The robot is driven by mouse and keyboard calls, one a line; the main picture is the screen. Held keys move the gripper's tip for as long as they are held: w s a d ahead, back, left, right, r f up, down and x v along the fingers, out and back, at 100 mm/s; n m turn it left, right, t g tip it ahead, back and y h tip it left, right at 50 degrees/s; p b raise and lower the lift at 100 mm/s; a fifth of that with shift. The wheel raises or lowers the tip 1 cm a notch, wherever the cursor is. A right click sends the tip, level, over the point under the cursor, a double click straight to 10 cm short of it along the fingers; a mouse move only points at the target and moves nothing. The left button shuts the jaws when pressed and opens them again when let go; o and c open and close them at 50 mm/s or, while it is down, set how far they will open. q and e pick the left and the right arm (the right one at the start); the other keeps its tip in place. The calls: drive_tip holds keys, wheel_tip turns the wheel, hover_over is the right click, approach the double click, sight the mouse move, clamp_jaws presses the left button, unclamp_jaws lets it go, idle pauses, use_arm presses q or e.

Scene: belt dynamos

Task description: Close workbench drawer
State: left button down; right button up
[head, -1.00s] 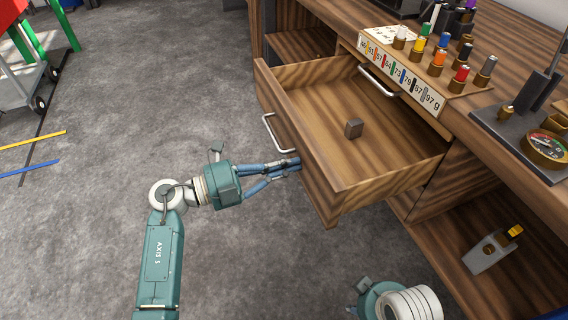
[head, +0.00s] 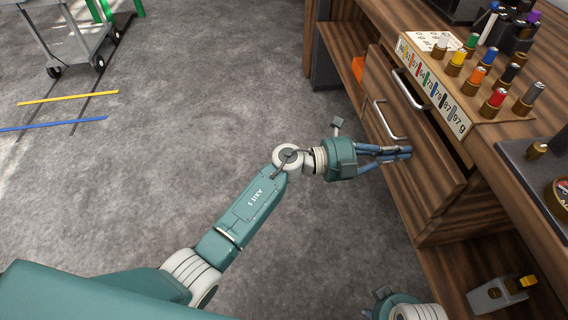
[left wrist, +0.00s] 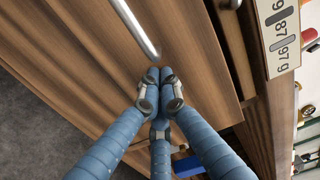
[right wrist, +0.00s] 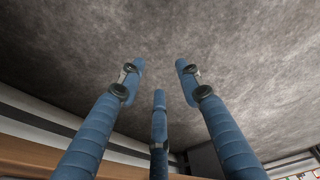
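The wooden workbench drawer (head: 431,172) stands out only a little from the bench, with a narrow gap at its top. Its metal handle (head: 388,121) is on the front, and its inside is mostly hidden. My left gripper (head: 409,152) has its blue fingers at the drawer front, beside the handle. In the left wrist view its fingertips (left wrist: 160,72) are together against or very near the wooden front, below the handle bar (left wrist: 135,30), gripping nothing. My right gripper (right wrist: 160,68) is open and empty over grey floor.
Another handle (head: 411,90) sits higher on the bench. A numbered rack (head: 437,87) with coloured cylinders stands on the benchtop. A lower shelf holds a grey and yellow item (head: 500,293).

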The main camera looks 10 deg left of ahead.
use_arm(q)
drive_tip(key=shift+x, duration=0.9)
use_arm(e)
drive_tip(key=shift+r, duration=0.6)
use_arm(q)
drive_tip(key=shift+r, duration=0.25)
